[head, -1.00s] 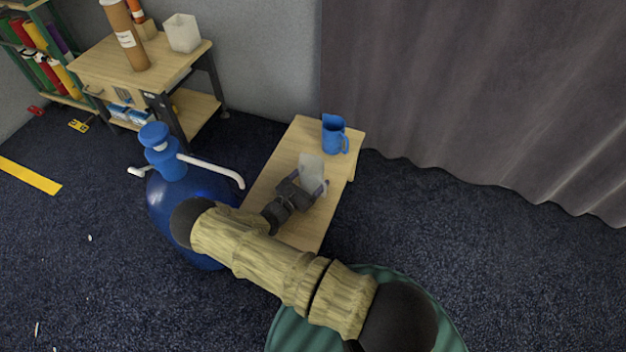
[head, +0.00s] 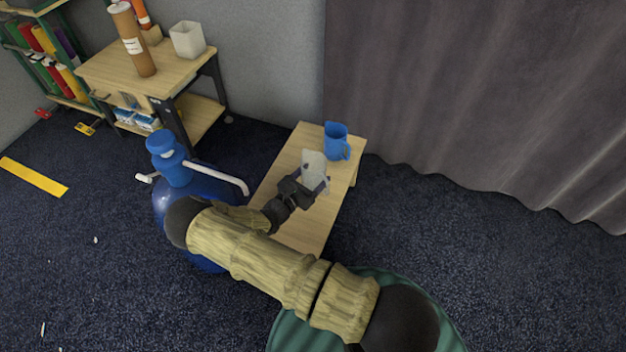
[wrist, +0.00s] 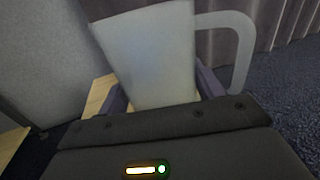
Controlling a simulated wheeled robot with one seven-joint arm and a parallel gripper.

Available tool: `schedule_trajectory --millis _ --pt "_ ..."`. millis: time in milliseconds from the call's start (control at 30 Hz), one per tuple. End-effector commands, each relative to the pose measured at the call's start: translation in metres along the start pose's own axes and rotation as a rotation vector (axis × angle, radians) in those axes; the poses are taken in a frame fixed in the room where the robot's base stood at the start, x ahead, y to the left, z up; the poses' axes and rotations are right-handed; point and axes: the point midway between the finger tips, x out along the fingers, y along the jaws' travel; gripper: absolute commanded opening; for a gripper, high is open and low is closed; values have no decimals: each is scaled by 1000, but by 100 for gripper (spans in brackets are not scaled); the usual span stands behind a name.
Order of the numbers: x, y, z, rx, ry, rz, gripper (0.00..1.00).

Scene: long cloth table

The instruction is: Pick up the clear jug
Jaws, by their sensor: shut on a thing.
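The clear jug (head: 314,168) is a pale, see-through vessel above the small wooden table, in the middle of the head view. My gripper (head: 304,186) is shut on it. In the wrist view the jug (wrist: 152,55) stands between the two fingers (wrist: 160,92), with its handle (wrist: 240,50) out to the right. The jug appears slightly tilted there. Its underside is hidden by my gripper, so I cannot clearly see any gap to the table.
A blue jug (head: 336,141) stands at the far end of the wooden table (head: 309,229), just beyond the clear jug. A large blue bottle with a pump (head: 165,150) stands left of my arm. A grey curtain (head: 470,90) hangs behind.

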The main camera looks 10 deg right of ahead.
Motion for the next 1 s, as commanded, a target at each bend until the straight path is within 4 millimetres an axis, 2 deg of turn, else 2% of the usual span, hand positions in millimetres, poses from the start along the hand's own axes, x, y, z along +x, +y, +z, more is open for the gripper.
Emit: schedule_trajectory --millis 33,100,267,1000 --pt "-1 0 18 1 0 1 43" --pt "0 0 31 0 -1 1 43" --pt "0 -1 48 -1 0 0 43" --pt "1 -1 52 0 -1 6 43"
